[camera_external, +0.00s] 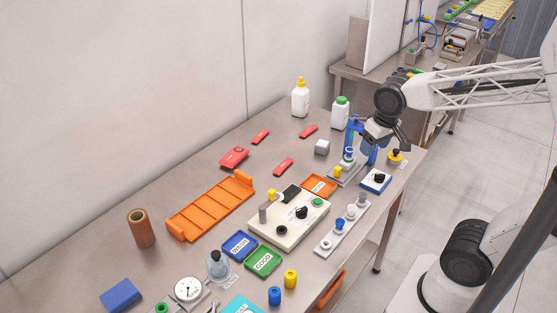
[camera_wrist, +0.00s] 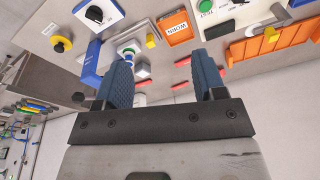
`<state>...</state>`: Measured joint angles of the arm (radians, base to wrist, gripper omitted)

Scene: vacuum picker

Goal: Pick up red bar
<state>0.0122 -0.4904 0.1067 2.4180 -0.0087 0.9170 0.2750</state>
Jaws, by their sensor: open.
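Three slim red bars lie flat on the steel table in the external view: one at the back left (camera_external: 260,136), one at the back right (camera_external: 309,131), and one nearer the middle (camera_external: 283,166). My gripper (camera_external: 374,148) is above the table's right end, to the right of the bars and apart from them. In the wrist view, its two blue fingers (camera_wrist: 163,60) are spread with nothing held between them. Red bars show between the fingers (camera_wrist: 183,62) and beyond the right finger (camera_wrist: 222,72); the fingers hide part of the table.
A grey cube (camera_external: 322,147), white bottles (camera_external: 300,102) and a blue stand (camera_external: 352,132) are near the gripper side. An orange tray (camera_external: 210,207) and a control box (camera_external: 287,225) stand nearer. Bare table surrounds the bars.

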